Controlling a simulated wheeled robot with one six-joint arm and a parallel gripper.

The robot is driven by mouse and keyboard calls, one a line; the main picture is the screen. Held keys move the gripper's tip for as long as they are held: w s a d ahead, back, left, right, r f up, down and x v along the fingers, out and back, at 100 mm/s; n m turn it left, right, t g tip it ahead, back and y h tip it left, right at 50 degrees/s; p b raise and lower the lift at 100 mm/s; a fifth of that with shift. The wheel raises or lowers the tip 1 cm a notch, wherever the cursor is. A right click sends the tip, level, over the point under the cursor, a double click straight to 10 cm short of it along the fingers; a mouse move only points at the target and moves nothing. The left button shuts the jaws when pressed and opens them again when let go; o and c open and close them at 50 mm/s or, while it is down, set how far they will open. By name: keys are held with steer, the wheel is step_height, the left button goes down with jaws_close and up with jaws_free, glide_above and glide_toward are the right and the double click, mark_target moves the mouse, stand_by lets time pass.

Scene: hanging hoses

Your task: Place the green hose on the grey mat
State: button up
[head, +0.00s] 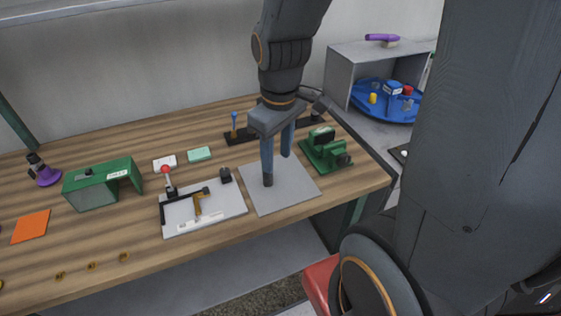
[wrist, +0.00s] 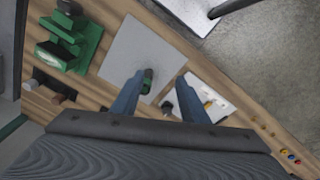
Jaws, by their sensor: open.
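The grey mat (head: 297,190) lies flat near the right end of the wooden bench; it also shows in the wrist view (wrist: 138,48). My gripper (head: 277,170) points down over the mat, its two blue fingers apart. In the wrist view, a small green and dark piece (wrist: 147,80), which looks like the green hose, is at the mat beside the left fingertip (wrist: 160,80). I cannot tell whether it touches that finger. In the head view I cannot make it out; my fingers may hide it.
A green machine (head: 326,150) stands right of the mat. A white board with a black clamp (head: 202,208) and a small black block (head: 225,175) are to the left. A dark rack (head: 240,136) is behind. A green housing (head: 103,183) stands farther left. The bench's front edge is close.

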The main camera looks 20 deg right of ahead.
steer(key=m, duration=0.1)
steer(key=s+m, duration=0.1)
steer(key=m, duration=0.1)
steer(key=s+f+m, duration=0.1)
steer(key=m, duration=0.1)
steer(key=shift+s, duration=0.1)
stand_by(0.3)
